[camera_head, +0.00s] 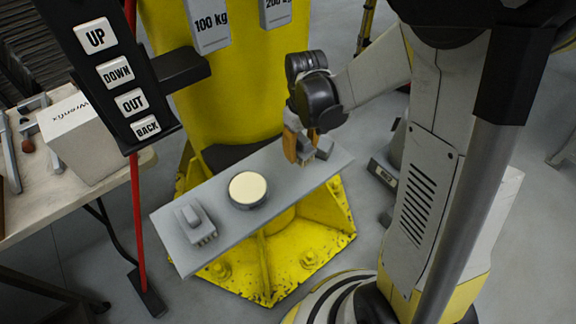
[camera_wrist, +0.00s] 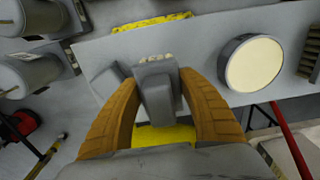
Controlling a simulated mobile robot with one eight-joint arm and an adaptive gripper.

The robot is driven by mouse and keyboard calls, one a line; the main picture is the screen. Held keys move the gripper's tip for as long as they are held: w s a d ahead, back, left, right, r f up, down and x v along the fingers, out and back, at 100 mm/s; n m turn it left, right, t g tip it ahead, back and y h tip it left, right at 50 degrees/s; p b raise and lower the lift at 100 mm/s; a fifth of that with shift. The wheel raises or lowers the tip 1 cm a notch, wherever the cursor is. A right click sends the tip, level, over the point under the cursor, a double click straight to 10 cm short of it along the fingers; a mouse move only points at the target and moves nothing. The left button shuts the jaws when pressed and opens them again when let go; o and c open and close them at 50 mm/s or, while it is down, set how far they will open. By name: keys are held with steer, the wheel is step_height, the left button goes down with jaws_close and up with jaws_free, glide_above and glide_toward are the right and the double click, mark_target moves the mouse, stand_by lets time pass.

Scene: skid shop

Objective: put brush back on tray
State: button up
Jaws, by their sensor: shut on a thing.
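My gripper (camera_head: 302,155) is at the right end of the grey tray (camera_head: 282,165). Its two orange fingers are shut on a grey brush (camera_wrist: 158,92), which has a row of pale tufts at its far end in the wrist view. The tray also shows in the wrist view (camera_wrist: 205,40), behind the held brush. I cannot tell whether the held brush touches the tray. A second grey brush (camera_head: 195,224), with bristles showing, lies at the tray's left end; its bristles show in the wrist view (camera_wrist: 312,55).
A round tin with a cream top (camera_head: 248,188) stands mid-tray. A grey block (camera_wrist: 107,80) is close beside the left finger. A yellow column (camera_head: 210,105) stands behind the tray. A table with a white box (camera_head: 78,138) is at the left.

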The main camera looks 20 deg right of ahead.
mark_target(289, 169)
steer(key=a+f, duration=0.1)
steer(key=w+a+f, duration=0.1)
steer(key=a, duration=0.1)
steer(key=shift+w+b, duration=0.1)
steer(key=shift+b, duration=0.2)
steer(key=shift+f+b, duration=0.85)
steer(key=shift+f, duration=1.1)
steer(key=shift+f, duration=0.2)
steer(key=o, duration=1)
steer(key=shift+r, duration=0.1)
steer(key=shift+r, duration=0.1)
